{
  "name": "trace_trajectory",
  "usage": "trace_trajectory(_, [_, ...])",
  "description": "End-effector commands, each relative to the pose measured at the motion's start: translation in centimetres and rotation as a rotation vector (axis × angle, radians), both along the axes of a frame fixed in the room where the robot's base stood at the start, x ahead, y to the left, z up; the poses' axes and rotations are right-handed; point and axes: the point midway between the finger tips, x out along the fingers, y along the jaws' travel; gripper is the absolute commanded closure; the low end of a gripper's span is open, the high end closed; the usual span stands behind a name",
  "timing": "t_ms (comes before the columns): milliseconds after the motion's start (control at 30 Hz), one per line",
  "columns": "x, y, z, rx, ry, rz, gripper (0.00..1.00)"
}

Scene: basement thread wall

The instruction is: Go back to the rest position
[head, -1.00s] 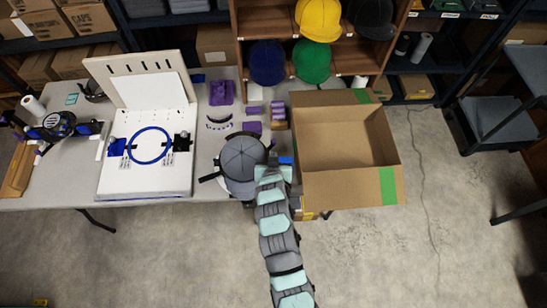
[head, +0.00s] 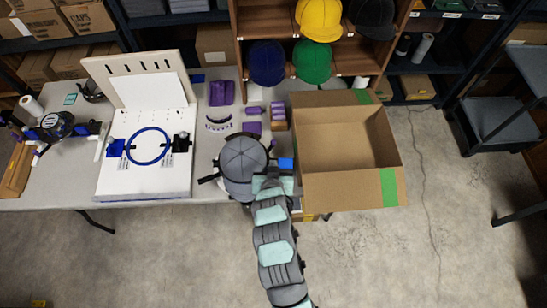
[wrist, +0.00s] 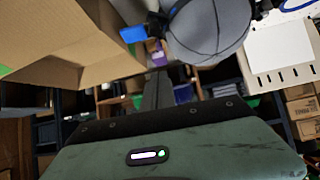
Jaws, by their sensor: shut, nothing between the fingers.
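My gripper (wrist: 157,92) is shut and empty; its dark fingers show in the wrist view beyond the green-grey wrist housing. In the head view my arm reaches up from the bottom edge, ending just below and right of a grey cap (head: 243,160); the fingertips are hard to make out there. The cap sits at the table's front edge with black parts beside it, and it also shows at the top of the wrist view (wrist: 207,30). A small blue block (head: 286,163) lies right of the cap, beside the box.
An open cardboard box (head: 350,190) with green tape stands close on the right. A white board (head: 110,180) with a blue hoop (head: 149,146) is on the table (head: 50,198) at left. Purple parts (head: 221,93) lie behind the cap. Shelves line the back; the front floor is clear.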

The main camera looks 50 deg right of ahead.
Motion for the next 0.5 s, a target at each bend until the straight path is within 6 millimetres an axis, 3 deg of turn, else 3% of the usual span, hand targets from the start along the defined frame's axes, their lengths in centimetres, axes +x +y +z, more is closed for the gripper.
trace_trajectory(500, [-0.88,0.95,0.54,-0.001,0.000,-0.001,1.00])
